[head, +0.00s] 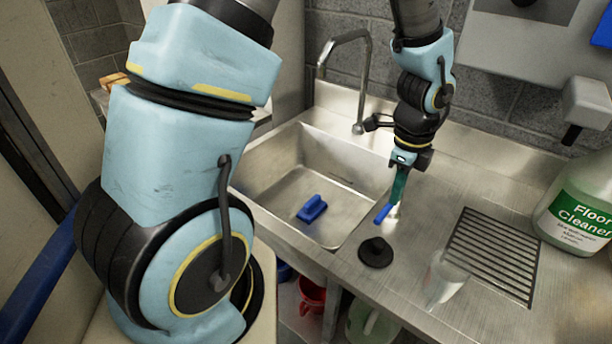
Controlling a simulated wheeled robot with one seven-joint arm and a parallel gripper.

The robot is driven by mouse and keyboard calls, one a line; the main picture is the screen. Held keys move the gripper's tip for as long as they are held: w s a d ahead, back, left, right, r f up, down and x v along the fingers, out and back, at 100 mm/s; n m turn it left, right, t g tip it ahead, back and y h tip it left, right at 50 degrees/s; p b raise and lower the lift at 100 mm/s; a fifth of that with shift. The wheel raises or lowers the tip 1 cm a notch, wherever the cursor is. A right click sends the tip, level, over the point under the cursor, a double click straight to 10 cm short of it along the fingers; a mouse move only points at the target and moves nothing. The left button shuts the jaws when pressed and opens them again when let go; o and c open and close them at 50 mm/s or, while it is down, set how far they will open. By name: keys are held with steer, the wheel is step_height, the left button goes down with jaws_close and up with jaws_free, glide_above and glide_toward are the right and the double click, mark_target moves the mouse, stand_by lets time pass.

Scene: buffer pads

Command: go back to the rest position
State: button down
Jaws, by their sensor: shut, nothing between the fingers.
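My gripper (385,212) hangs from my light-blue arm, pointing down over the steel counter just right of the sink. Its fingers are shut and hold nothing. The tips look bright blue and are close above the counter; whether they touch it I cannot tell. A black round plug-like piece (375,252) lies on the counter just below the tips in the picture, apart from them.
The sink (262,160) holds a blue brush-like block (312,208). A tap (357,85) stands behind it. A clear cup (445,280), a drain grate (492,255) and a floor cleaner bottle (575,210) are on the right. A dispenser (586,105) hangs on the wall.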

steer(key=w+a+r+n+b, duration=0.1)
steer(key=w+a+n, duration=0.2)
steer(key=a+n, duration=0.35)
steer(key=w+a+r+n+b, duration=0.2)
steer(key=w+a+n, duration=0.25)
steer(key=a, duration=0.35)
steer(key=s+a+r+n+t+b, duration=0.1)
steer(key=a+r+n, duration=0.1)
steer(key=a+n, duration=1.2)
steer(key=shift+s+a+n+t, duration=0.3)
steer(key=shift+s+a, duration=0.05)
steer(key=shift+s, duration=0.05)
